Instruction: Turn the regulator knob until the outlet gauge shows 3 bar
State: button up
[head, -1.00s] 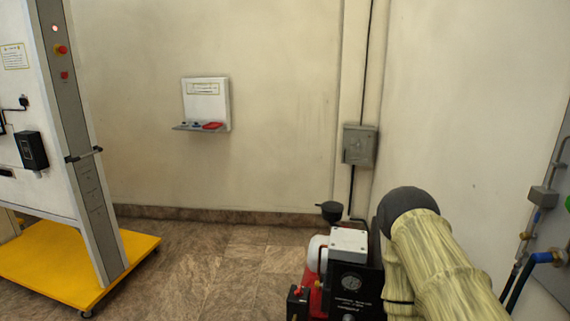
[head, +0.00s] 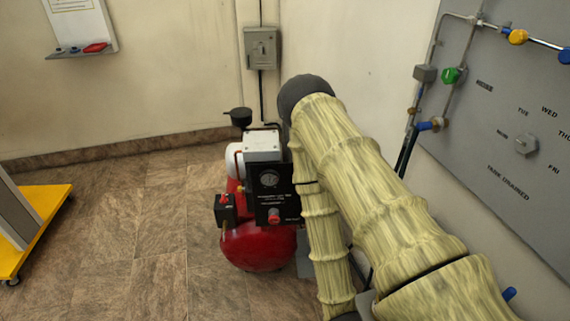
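A red compressor (head: 258,248) stands on the floor near the back corner. Its black panel (head: 270,205) faces me and carries a round gauge (head: 271,179) near the top. A red knob (head: 274,216) sits below the gauge. The gauge is too small to read, and I cannot tell whether it is the outlet gauge. My arm, in a yellowish sleeve, covers the right side of the compressor. My gripper is not in view.
A grey wall panel (head: 468,152) with pipes, a green valve knob (head: 453,75) and a yellow one (head: 517,37) is at the right. A grey box (head: 262,48) hangs on the back wall. A yellow base (head: 45,208) stands at the left. The floor between is clear.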

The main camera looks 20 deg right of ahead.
aim_at(273, 219)
jog(key=z, duration=0.8)
jog(key=k, duration=0.5)
jog(key=u, duration=1.5)
jog(key=k, duration=0.55)
jog(key=z, duration=0.15)
jog(key=i, duration=0.5)
jog(key=z, duration=0.05)
